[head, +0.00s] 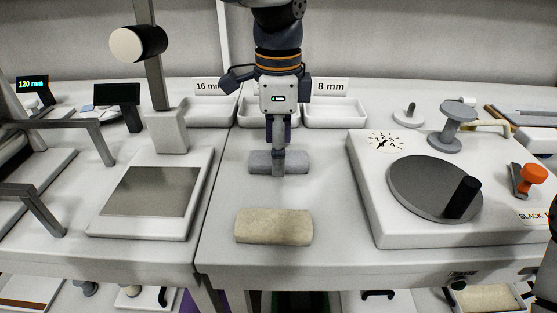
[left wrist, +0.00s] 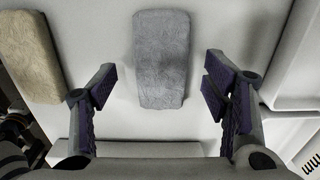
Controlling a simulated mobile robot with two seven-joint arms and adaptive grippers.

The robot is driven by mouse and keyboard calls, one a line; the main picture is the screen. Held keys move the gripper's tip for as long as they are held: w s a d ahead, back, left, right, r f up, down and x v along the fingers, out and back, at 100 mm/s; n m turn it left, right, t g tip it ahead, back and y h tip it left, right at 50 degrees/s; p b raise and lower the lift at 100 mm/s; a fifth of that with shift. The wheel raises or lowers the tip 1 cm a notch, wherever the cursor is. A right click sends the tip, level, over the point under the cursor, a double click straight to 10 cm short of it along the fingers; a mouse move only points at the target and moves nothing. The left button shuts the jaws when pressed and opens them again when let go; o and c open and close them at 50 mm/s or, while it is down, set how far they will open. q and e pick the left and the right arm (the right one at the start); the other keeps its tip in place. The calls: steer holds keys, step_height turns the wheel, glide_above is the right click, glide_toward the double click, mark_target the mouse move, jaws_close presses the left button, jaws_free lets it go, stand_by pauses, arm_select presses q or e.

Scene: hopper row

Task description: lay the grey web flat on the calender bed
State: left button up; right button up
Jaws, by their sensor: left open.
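The grey web (head: 256,163) is a thick, rough-surfaced grey block lying on the white bench. It also shows in the left wrist view (left wrist: 162,58), flat and clear of the fingers. My left gripper (head: 280,166) points down over it, and one finger hides part of it in the head view. In the left wrist view the left gripper (left wrist: 158,90) is open and empty, its fingers wide apart to either side of the web's near end. A white base with a grey metal plate (head: 150,191) stands at left; I cannot tell whether it is the calender bed. My right gripper is not visible.
A beige block (head: 273,226) lies in front of the web, also in the left wrist view (left wrist: 27,55). White trays with labels 16 mm (head: 209,87) and 8 mm (head: 331,87) stand behind. A white unit with a grey disc (head: 415,185) stands at right.

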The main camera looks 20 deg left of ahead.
arm_select(q)
steer(key=shift+f, duration=0.6)
steer(key=c, duration=1.2)
steer(key=shift+r, duration=0.1)
